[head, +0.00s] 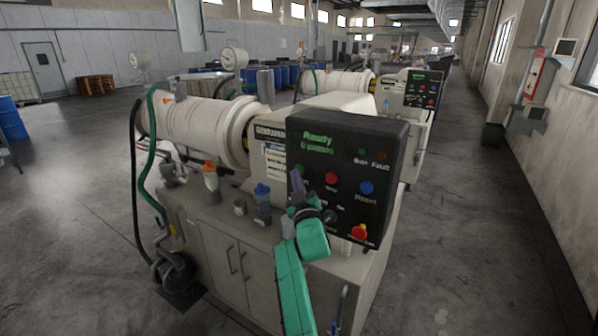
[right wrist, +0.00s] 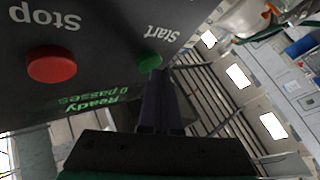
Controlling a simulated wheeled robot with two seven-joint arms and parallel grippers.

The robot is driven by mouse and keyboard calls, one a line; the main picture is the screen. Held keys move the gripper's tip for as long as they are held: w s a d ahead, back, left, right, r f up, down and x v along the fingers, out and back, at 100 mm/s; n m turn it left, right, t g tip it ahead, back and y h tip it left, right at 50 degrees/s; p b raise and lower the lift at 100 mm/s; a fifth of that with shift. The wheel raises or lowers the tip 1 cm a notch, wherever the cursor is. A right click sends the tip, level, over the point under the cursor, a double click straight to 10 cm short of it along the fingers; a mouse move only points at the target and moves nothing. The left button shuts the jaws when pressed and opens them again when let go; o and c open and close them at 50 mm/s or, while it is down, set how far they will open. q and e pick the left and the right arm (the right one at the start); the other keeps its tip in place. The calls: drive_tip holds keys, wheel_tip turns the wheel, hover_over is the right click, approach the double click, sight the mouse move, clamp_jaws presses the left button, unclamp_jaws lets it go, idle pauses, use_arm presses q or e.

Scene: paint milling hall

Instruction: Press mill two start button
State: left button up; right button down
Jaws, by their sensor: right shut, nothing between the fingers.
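The near mill's black control panel (head: 340,205) reads "Ready" on its display (head: 317,143); its mill number is not readable. The green start button (head: 302,170) is at the panel's left, partly hidden by my right gripper (head: 296,182). In the right wrist view, upside down, the start button (right wrist: 150,62) is just beyond the tips of my shut, empty right gripper (right wrist: 157,75). I cannot tell whether they touch. The red stop button (head: 331,178) is beside it, also in the wrist view (right wrist: 51,65). My left gripper is out of view.
A blue reset button (head: 366,187) and a red emergency stop (head: 359,232) are on the same panel. Bottles (head: 211,176) stand on the mill's cabinet top. A second mill with its own panel (head: 424,89) stands behind. The floor at right (head: 480,220) is clear.

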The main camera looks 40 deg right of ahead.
drive_tip(key=shift+w+d, duration=0.1)
drive_tip(key=shift+d, duration=0.3)
drive_tip(key=shift+a, duration=0.1)
idle(0.5)
drive_tip(key=shift+s+a, duration=0.25)
drive_tip(key=shift+a, duration=0.5)
